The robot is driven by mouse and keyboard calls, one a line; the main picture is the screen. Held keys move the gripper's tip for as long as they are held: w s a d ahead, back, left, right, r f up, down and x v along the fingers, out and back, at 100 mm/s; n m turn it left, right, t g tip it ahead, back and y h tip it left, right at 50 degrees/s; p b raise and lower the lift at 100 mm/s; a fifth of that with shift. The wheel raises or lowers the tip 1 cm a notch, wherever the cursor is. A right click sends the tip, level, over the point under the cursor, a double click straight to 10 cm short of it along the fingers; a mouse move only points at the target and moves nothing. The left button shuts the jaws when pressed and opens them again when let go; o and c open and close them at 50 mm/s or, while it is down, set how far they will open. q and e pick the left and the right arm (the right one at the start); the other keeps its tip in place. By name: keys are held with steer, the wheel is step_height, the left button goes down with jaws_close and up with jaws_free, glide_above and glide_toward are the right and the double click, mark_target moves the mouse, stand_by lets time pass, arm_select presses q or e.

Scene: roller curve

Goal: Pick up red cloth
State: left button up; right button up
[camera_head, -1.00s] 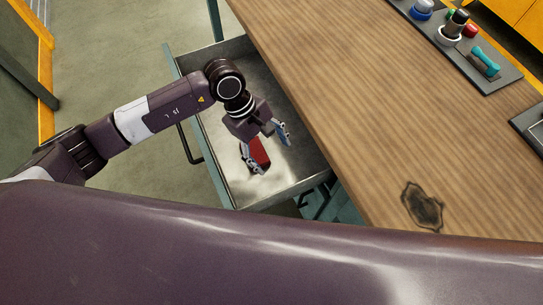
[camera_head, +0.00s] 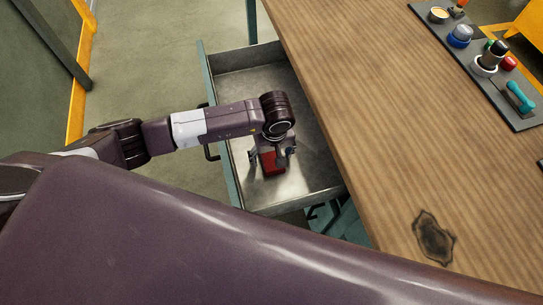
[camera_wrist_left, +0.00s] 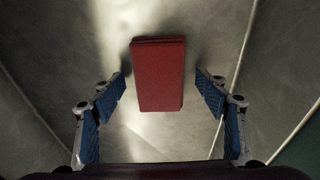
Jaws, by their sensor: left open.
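The red cloth (camera_head: 272,164) is a folded block lying on the metal floor of the open drawer (camera_head: 318,180). It also shows in the left wrist view (camera_wrist_left: 158,74), upright in the picture and centred between the fingers. My left gripper (camera_head: 270,157) hangs over the drawer, right above the cloth and partly covering it in the head view. In the left wrist view the left gripper (camera_wrist_left: 160,90) is open, with a blue-padded finger on each side of the cloth and a gap to both. My right gripper is not in view.
The wooden table top (camera_head: 370,120) lies right of the drawer, with a dark stain (camera_head: 434,238) on it. A dark tray (camera_head: 470,62) with several coloured items sits at its far right. The drawer's walls surround the cloth, and the far part of the drawer is empty.

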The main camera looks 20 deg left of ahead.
mark_target(271, 157)
arm_select(q)
steer(key=shift+f, duration=0.2)
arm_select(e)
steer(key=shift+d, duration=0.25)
arm_select(q)
steer(key=c, duration=1.2)
step_height(271, 157, up, 20)
steer(key=shift+r+b, duration=0.1)
steer(key=shift+b, duration=1.1)
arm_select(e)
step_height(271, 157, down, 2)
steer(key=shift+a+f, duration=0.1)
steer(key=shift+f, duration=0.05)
